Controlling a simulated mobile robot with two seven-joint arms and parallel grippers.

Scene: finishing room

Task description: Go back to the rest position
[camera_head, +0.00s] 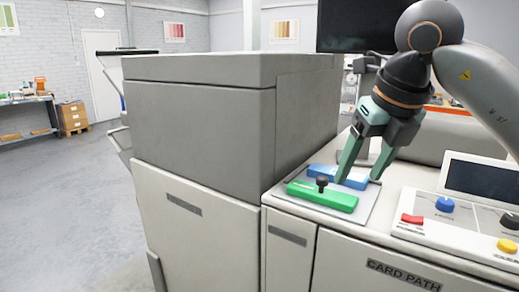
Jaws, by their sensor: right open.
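My right gripper (358,180) is open and points down over the small grey panel on the machine top. Its green fingers are spread around the right part of a blue bar (322,172). I cannot tell whether they touch it. A green bar (330,198) with a black knob (322,182) lies in front of the blue bar on the same panel. My right arm (470,70) comes in from the upper right. My left gripper is not in view.
A tall grey cabinet (200,120) stands left of the panel. A control box with a screen (482,180), a red switch (411,219), a blue knob (445,204) and a yellow knob (507,246) is at the right. A dark monitor (350,25) hangs behind. Open floor (60,215) lies left.

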